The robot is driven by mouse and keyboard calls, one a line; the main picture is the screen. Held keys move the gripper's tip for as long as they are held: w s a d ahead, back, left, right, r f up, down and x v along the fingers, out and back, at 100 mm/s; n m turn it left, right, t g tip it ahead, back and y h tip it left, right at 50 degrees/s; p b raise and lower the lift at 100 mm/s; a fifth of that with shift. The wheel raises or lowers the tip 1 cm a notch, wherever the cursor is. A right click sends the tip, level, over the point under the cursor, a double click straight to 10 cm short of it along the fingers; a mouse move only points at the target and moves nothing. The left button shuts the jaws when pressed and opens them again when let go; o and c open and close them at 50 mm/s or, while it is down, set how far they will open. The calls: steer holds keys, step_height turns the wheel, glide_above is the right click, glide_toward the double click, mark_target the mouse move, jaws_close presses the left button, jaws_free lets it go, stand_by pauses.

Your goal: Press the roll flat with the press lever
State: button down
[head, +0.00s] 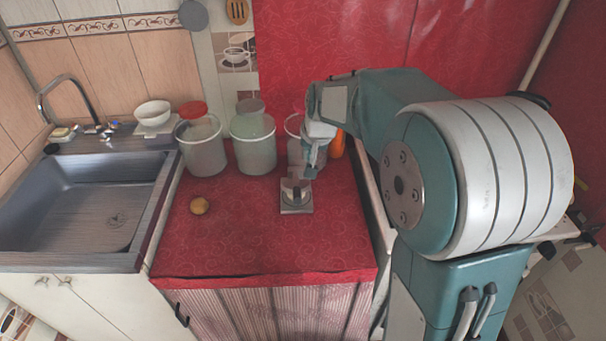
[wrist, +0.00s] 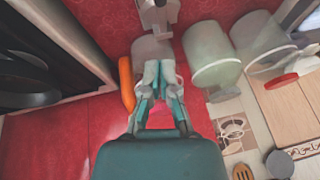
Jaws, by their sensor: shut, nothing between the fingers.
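A small grey press (head: 296,197) stands on the red counter, with a flat base plate and an upright part. Part of it shows at the top of the wrist view (wrist: 158,14). Its lever is too small to make out clearly. A round golden-brown thing, apparently the roll (head: 199,206), lies on the cloth to the left of the press, apart from it. My gripper (head: 310,172) is just behind and above the press, pointing down. In the wrist view its fingers (wrist: 158,72) are together with nothing between them. I cannot tell whether it touches the press.
Several pale buckets line the back, including a left one (head: 203,148) and a middle one (head: 254,144); another stands behind my gripper. An orange thing (head: 337,144) stands beside it. A sink (head: 105,215) lies left. The counter's front is clear.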

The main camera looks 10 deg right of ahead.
glide_above(298, 191)
steer(key=d, duration=0.1)
step_height(298, 191, down, 9)
steer(key=f, duration=0.2)
steer(key=shift+s+a+f, duration=0.3)
steer(key=shift+s+f, duration=0.05)
steer(key=shift+s, duration=0.05)
steer(key=shift+s+f, duration=0.1)
steer(key=shift+f, duration=0.2)
